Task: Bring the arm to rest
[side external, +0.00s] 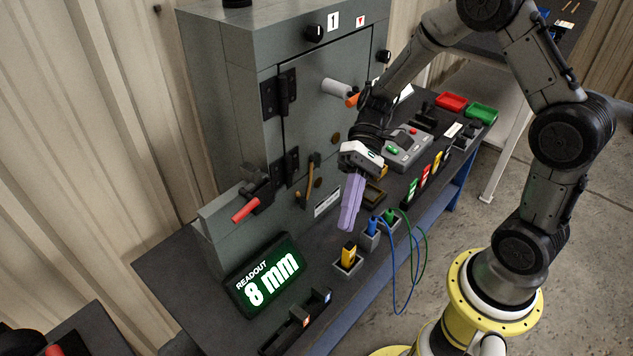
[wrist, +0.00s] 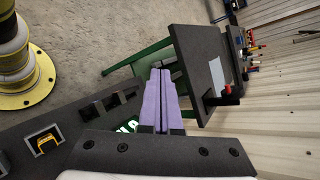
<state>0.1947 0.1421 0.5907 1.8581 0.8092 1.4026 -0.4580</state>
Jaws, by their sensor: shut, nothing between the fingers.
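My gripper (side external: 349,228) shows in the side external view with its long lilac fingers together, pointing down above the dark bench. Nothing is between the fingers. The fingertips hang in the air in front of the grey enclosure (side external: 230,90), apart from it as far as I can see. The wrist view also shows the shut fingers (wrist: 161,72) at its centre. The enclosure door (side external: 318,105) looks closed.
A lit readout (side external: 265,278) showing 8 mm stands on the bench at the front left. A yellow plug (side external: 348,253) and a blue plug (side external: 372,225) with cables stand near the gripper. A red lever (side external: 246,210), a control box (side external: 407,148), and red (side external: 452,102) and green (side external: 481,114) trays are also there.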

